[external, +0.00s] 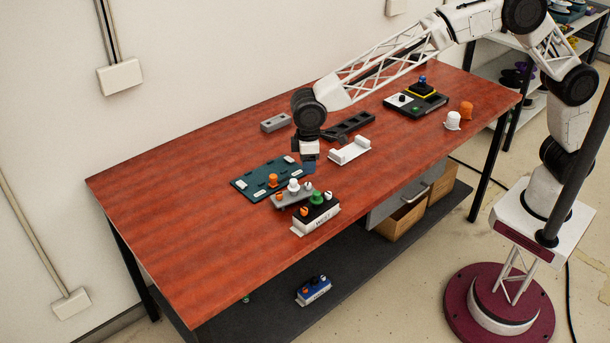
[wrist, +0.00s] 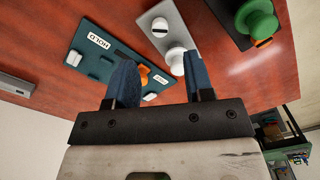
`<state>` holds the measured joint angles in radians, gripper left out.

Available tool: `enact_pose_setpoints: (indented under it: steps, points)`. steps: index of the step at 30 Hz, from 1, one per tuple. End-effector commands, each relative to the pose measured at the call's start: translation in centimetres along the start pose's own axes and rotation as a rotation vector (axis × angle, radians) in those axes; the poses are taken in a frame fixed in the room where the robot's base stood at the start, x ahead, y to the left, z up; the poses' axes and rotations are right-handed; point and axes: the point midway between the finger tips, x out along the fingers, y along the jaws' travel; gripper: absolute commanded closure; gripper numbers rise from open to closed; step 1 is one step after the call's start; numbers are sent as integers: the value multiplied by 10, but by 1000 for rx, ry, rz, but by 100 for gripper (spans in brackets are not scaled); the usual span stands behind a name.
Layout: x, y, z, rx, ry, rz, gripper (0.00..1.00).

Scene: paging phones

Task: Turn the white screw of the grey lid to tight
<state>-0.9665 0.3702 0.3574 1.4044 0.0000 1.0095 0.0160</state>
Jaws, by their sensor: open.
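The grey lid (external: 287,201) lies on the table between a teal plate and a black-lidded box. It also shows in the wrist view (wrist: 172,12). My gripper (external: 309,171) is above the table, over the far side of the lid. Its blue fingers (wrist: 160,82) are apart with nothing held between them. The right finger hides part of the lid in the wrist view.
The teal plate (wrist: 98,68), marked HOLD, bears an orange knob (external: 272,180) and white pieces. The black-lidded box (external: 310,219) with a green knob (external: 317,197) stands close in front. A white cradle (external: 350,150) and a dark rack (external: 349,127) lie behind right. The table's left is clear.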

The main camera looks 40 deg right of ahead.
Motion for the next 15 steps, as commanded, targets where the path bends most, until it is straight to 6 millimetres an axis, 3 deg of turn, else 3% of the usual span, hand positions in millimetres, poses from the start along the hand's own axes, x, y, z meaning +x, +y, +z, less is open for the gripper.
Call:
enact_pose_setpoints:
  steps: [8,15]
  points:
    - [14,0,0,0,-1,0,52]
    - [40,0,0,0,-1,0,52]
